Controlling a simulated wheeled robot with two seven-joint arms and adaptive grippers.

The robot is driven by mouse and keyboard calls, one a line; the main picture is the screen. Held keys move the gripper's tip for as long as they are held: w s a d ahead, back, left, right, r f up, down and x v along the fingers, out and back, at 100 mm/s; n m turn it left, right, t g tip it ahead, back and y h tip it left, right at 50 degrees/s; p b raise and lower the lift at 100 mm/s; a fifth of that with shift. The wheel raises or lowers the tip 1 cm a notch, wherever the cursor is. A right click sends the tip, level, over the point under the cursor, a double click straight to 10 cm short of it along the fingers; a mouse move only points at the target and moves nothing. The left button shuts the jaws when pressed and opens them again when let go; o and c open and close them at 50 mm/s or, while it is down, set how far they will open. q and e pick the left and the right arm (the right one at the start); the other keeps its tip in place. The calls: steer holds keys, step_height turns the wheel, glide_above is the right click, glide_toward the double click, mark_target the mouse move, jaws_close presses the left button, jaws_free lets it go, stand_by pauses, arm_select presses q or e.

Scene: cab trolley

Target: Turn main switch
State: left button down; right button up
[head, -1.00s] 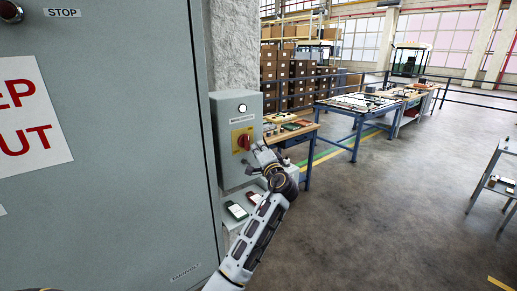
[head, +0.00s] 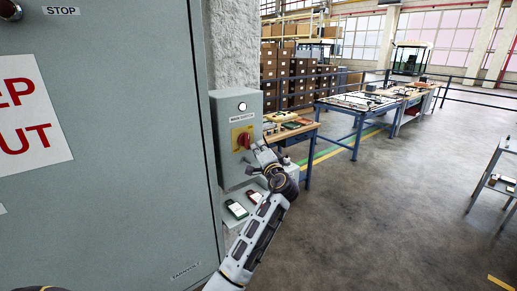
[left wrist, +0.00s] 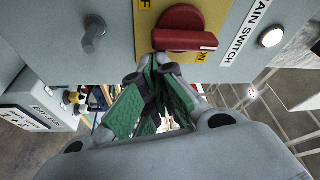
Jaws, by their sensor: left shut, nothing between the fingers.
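The main switch is a red rotary knob (head: 244,141) on a yellow plate, on the front of a small grey box (head: 229,170) labelled MAIN SWITCH. My left gripper (head: 257,149) is at the knob's right side in the head view. In the left wrist view the red knob (left wrist: 190,27) is close beyond the green-padded fingertips (left wrist: 158,70). The fingers are shut with nothing between them. They are at the knob's bar, and I cannot tell whether they touch. The plate's ON marking shows beside the bar; OFF is partly cut off. My right gripper is not in view.
A white lamp (head: 242,106) sits above the knob. A large grey cabinet (head: 120,200) stands close on the left. Handheld devices (head: 237,210) lie on a shelf below the box. A wooden-topped workbench (head: 290,132) stands behind. Open floor (head: 390,220) lies to the right.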

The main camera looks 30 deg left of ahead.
arm_select(q)
steer(key=v, duration=1.1)
steer(key=shift+s+d, duration=0.2)
steer(key=shift+d, duration=0.15)
stand_by(0.3)
